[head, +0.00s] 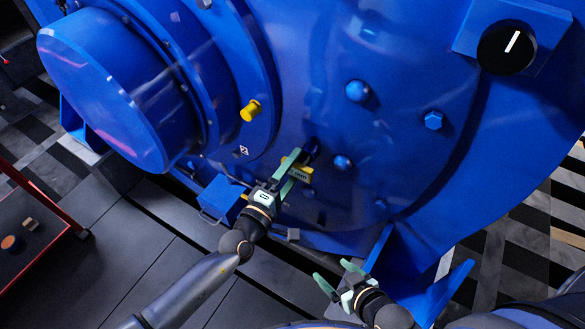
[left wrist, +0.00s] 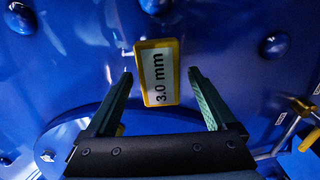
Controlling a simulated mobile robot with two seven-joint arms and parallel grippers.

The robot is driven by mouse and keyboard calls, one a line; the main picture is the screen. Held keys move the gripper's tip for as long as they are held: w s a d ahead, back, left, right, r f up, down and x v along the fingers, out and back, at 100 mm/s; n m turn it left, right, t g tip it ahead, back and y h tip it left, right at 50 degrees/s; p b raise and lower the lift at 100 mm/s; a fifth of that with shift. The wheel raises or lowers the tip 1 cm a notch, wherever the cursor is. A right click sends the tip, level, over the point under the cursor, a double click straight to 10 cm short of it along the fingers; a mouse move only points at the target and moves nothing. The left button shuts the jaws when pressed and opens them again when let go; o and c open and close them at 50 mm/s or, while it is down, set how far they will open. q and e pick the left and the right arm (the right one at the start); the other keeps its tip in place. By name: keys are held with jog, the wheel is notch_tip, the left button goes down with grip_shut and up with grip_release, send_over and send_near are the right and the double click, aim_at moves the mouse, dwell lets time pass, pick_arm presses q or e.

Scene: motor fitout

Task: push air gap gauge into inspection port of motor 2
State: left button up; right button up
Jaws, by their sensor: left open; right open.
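The air gap gauge (left wrist: 158,75) is a yellow block with a white "3.0 mm" label, at the blue face of the motor (head: 330,60). In the head view, part of the gauge (head: 304,174) shows beside my left fingers. My left gripper (head: 299,160) is open, with green fingers on either side of the gauge and visible gaps in the left wrist view. A dark spot (head: 310,147) lies by the fingertips; I cannot tell whether it is the inspection port or how deep the gauge sits. My right gripper (head: 336,273) is open and empty, lower right.
A yellow plug (head: 250,110) and blue bolt heads (head: 357,91) stick out of the motor. A black knob (head: 506,47) is at upper right. A small blue box (head: 222,198) sits below the motor. A red-framed stand (head: 38,235) is at left.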

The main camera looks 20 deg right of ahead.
pick_arm(q)
jog(key=v, duration=1.2)
jog(key=shift+s+a+p, duration=0.15)
jog(key=shift+a+p, duration=0.05)
jog(key=shift+p, duration=0.25)
jog(key=shift+r, duration=0.1)
